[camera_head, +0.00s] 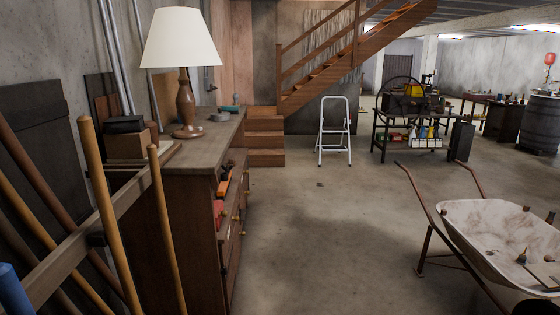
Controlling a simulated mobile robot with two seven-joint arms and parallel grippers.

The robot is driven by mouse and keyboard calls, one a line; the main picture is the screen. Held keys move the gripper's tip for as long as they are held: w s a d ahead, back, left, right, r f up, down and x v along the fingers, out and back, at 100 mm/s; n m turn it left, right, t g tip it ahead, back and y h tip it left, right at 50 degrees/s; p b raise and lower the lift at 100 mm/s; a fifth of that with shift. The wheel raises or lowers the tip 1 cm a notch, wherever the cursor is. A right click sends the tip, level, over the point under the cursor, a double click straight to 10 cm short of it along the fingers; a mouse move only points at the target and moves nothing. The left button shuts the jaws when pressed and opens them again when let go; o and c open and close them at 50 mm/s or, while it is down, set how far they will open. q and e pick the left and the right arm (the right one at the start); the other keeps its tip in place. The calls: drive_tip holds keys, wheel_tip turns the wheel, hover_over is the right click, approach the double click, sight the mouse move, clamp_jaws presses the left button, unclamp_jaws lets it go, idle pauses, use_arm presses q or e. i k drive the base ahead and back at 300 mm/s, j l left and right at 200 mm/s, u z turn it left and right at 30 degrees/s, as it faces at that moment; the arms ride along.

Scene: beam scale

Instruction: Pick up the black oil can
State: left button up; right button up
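I cannot make out a black oil can for certain in the head view. Small dark items stand on the far workbench (408,115), but they are too small to tell apart. Several bottles, some yellow and some whitish, sit on its lower level. Small dark items also show in the wheelbarrow (480,222) at the right, and I cannot tell what they are. Neither of my grippers is in view.
A wooden cabinet (185,210) with a lamp (181,55) stands at left, long wooden handles (108,215) in front. A white stepladder (334,135), wooden stairs (265,140) and a barrel (541,125) stand farther back. The middle concrete floor (330,230) is clear.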

sight(522, 258)
drive_tip(key=k, duration=0.8)
drive_tip(key=i+l+z, duration=0.2)
drive_tip(key=l, duration=0.5)
drive_tip(key=i+l+z, duration=0.2)
drive_tip(key=i+l, duration=0.2)
drive_tip(key=l, duration=0.3)
drive_tip(key=i+l+z, duration=0.15)
drive_tip(key=i+l, duration=0.2)
drive_tip(key=l, duration=0.25)
drive_tip(key=i+l+z, duration=0.2)
drive_tip(key=i+l, duration=0.2)
drive_tip(key=l, duration=0.2)
drive_tip(key=i+l+z, duration=0.2)
drive_tip(key=i+l, duration=0.2)
drive_tip(key=l, duration=0.15)
drive_tip(key=i+l+z, duration=0.15)
drive_tip(key=l, duration=0.2)
drive_tip(key=l+z, duration=0.1)
drive_tip(key=l, duration=0.2)
